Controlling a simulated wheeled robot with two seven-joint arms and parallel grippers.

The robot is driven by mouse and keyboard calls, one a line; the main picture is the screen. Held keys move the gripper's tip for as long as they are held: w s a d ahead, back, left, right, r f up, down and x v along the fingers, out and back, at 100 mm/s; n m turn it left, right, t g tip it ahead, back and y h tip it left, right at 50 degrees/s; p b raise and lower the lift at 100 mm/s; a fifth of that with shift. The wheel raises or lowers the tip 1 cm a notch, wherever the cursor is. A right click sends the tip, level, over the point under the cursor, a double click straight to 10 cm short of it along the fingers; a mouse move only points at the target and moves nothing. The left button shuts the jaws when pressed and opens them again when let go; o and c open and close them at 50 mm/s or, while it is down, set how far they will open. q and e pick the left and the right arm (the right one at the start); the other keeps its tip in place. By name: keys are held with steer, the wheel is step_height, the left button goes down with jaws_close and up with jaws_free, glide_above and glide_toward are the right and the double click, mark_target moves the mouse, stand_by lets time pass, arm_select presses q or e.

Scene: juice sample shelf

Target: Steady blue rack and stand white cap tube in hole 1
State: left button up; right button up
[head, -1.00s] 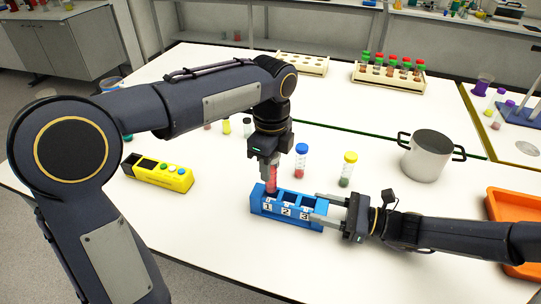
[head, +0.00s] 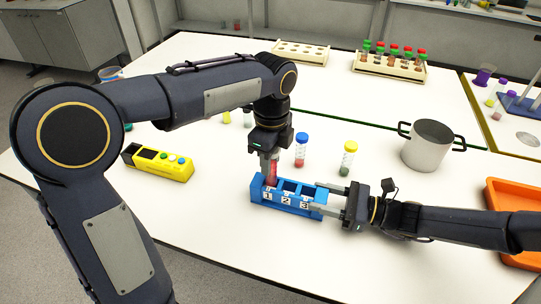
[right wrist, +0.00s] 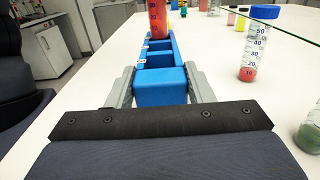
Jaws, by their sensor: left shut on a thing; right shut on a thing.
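The blue rack (head: 287,208) stands on the white table, with its holes marked 1, 2 and 3. My right gripper (head: 318,199) is shut on the rack's end by hole 3; the right wrist view shows its fingers on both sides of the rack's end block (right wrist: 160,86). My left gripper (head: 269,165) points down over hole 1, shut on an upright tube with red contents (head: 271,180). The tube also shows in the right wrist view (right wrist: 157,18). Its cap is hidden by the gripper. The tube's lower end is at hole 1; I cannot tell how deep it sits.
A blue-capped tube (head: 301,150) and a yellow-capped tube (head: 348,158) stand just behind the rack. A yellow rack (head: 160,165) lies to the left. A metal pot (head: 427,148) and an orange tray (head: 515,205) are to the right. The front table area is clear.

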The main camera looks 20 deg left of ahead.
mark_target(270, 177)
arm_select(q)
steer(key=shift+f, duration=2.75)
stand_by(0.3)
steer(key=o, duration=1.2)
steer(key=shift+s+f, duration=0.15)
step_height(270, 177, up, 13)
steer(key=shift+d+f, duration=0.1)
steer(key=shift+f, duration=0.1)
